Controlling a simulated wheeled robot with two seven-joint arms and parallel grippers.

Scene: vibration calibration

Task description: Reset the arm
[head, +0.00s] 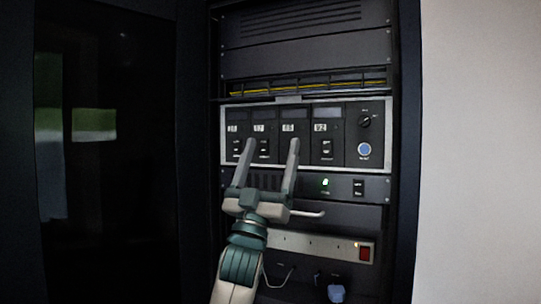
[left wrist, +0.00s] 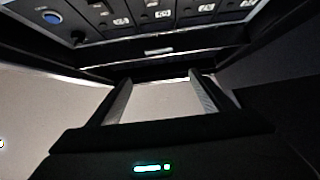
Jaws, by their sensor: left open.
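My left gripper (head: 272,145) is open and empty in front of the server rack, its two pale fingers pointing up. In the head view its fingertips overlap the lower part of the silver-framed control panel (head: 346,101); I cannot tell whether they touch it. The panel has several labelled dark modules with small switches, a black rotary knob (head: 364,122) and a round blue button (head: 364,149) at its right. In the left wrist view the spread fingers of my left gripper (left wrist: 161,78) have nothing between them. The blue button (left wrist: 52,17) shows upper left there. My right gripper is not in view.
Below the panel is a dark unit with a green light (head: 325,182) and a black switch (head: 358,187). Lower is a power strip (head: 318,245) with a red switch (head: 365,254). A dark glossy door (head: 105,190) stands left, a pale wall (head: 480,150) right.

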